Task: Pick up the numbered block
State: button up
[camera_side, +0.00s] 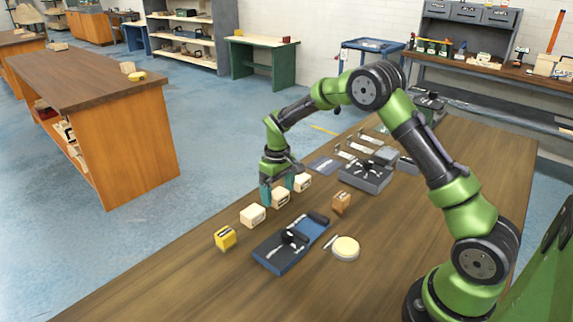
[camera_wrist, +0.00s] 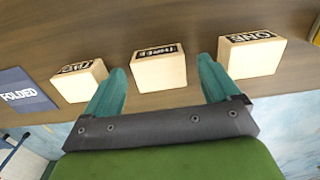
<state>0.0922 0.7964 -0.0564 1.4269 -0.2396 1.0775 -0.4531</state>
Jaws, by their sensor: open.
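Three pale wooden blocks stand in a row along the table's far edge. The middle block (camera_side: 280,198) is labelled "THREE" in the wrist view (camera_wrist: 160,71). My gripper (camera_side: 278,190) is open and low over it, with one teal finger on each side; the wrist view (camera_wrist: 163,70) shows gaps between the fingers and the block. The right block in the wrist view (camera_wrist: 251,55) reads "ONE". The left block there (camera_wrist: 80,81) has a label that I cannot read surely. In the side view the outer blocks are at the left (camera_side: 253,215) and right (camera_side: 302,183).
A yellow block (camera_side: 225,238) and a brown block (camera_side: 341,202) lie nearby. A dark blue tray (camera_side: 273,257) with tools, a round pale lid (camera_side: 345,248) and a grey tool tray (camera_side: 364,178) are on the table. A blue "FOLDED" card (camera_wrist: 22,95) is left of the blocks.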

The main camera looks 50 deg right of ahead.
jog(key=shift+c, duration=0.3)
jog(key=c, duration=1.1)
